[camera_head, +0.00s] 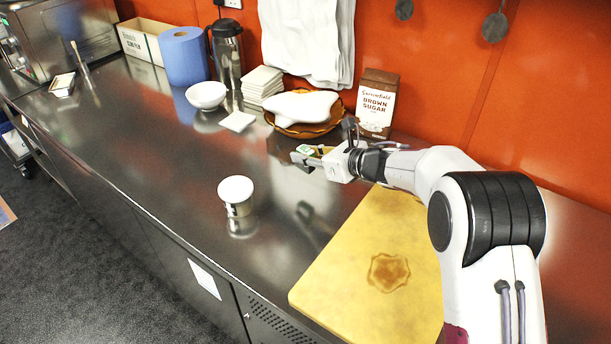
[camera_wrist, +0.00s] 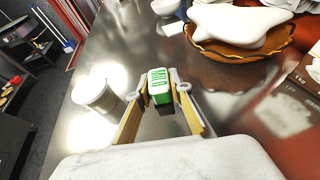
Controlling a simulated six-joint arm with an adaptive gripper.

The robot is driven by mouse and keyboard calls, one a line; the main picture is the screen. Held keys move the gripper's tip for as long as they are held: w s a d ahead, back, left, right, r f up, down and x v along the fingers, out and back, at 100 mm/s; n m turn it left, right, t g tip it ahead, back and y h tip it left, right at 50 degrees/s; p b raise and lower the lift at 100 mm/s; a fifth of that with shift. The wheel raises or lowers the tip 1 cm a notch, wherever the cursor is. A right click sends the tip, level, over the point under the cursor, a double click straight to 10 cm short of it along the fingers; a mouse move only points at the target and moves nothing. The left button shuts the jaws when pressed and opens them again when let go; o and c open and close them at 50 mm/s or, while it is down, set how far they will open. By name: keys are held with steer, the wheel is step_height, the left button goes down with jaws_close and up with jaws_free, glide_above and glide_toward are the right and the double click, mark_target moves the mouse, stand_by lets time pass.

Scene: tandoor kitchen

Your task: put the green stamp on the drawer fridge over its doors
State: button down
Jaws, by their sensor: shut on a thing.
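My gripper (camera_wrist: 160,92) is shut on the green stamp (camera_wrist: 159,80), a small block with a white top bearing green marks. The stamp is held above the steel counter, and in the head view it shows small and green (camera_head: 304,150) at the fingertips. The gripper (camera_head: 308,155) is near the wall side of the counter, in front of the brown basket. The counter front (camera_head: 165,240) has dark panels with a white sheet (camera_head: 204,279) on one and a perforated grille. I cannot tell for sure which of these are the drawer fridge's doors.
A white-topped cup (camera_head: 236,190) stands on the open middle of the counter (camera_head: 160,150). A yellow board (camera_head: 350,270) lies at the right. Behind are a basket (camera_head: 337,122) of white dough, a brown sugar packet (camera_head: 378,103), white napkins (camera_head: 262,84), a bowl (camera_head: 206,95) and a flask (camera_head: 228,55).

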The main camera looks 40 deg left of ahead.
steer(key=shift+f, duration=1)
steer(key=shift+f, duration=2.3)
steer(key=shift+f, duration=0.15)
steer(key=c, duration=1.8)
jaws_free()
steer(key=shift+d, duration=0.1)
steer(key=shift+v, duration=3.8)
steer(key=shift+s, duration=0.2)
